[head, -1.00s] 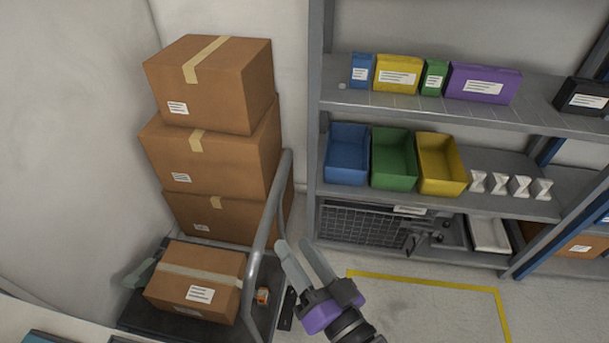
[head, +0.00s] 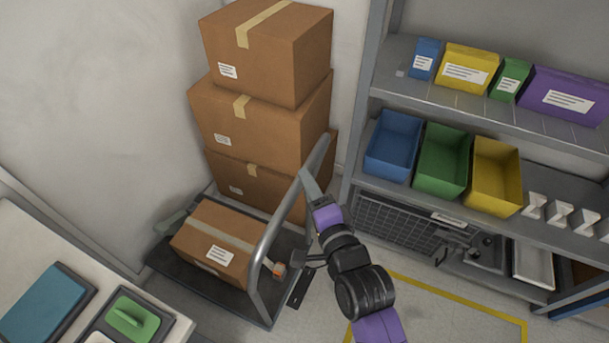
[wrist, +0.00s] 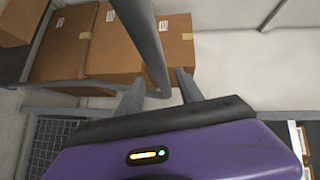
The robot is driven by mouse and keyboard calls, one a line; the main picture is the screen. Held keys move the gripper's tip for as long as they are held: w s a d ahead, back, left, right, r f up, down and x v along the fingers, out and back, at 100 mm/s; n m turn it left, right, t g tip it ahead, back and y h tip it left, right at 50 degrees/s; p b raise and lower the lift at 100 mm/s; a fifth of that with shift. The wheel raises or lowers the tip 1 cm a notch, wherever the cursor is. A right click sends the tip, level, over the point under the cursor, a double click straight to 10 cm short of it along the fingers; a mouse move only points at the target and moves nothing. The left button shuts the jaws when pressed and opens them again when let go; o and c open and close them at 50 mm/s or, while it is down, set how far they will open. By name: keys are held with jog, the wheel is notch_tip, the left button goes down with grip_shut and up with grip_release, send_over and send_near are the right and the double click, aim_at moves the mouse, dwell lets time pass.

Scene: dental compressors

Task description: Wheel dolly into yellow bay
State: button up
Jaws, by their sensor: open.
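The dolly (head: 232,288) is a dark flat platform with a grey tubular handle (head: 262,262), standing by the left wall with a taped carton (head: 205,238) on it. The yellow bay (head: 470,308) is a yellow floor outline to the right, partly hidden by my arm. My gripper (head: 306,182) is at the upper right bend of the handle, its fingers partly hidden in the head view. In the wrist view my gripper (wrist: 160,88) is open, with the handle tube (wrist: 143,42) running between its two grey fingers. I cannot tell whether they touch it.
A stack of three cartons (head: 262,125) stands behind the dolly against the wall. Shelving (head: 360,150) with blue, green and yellow bins rises behind the bay. A white worktop (head: 25,235) with trays is at the lower left. The floor inside the yellow outline looks clear.

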jog(key=shift+x, duration=1.8)
grip_shut()
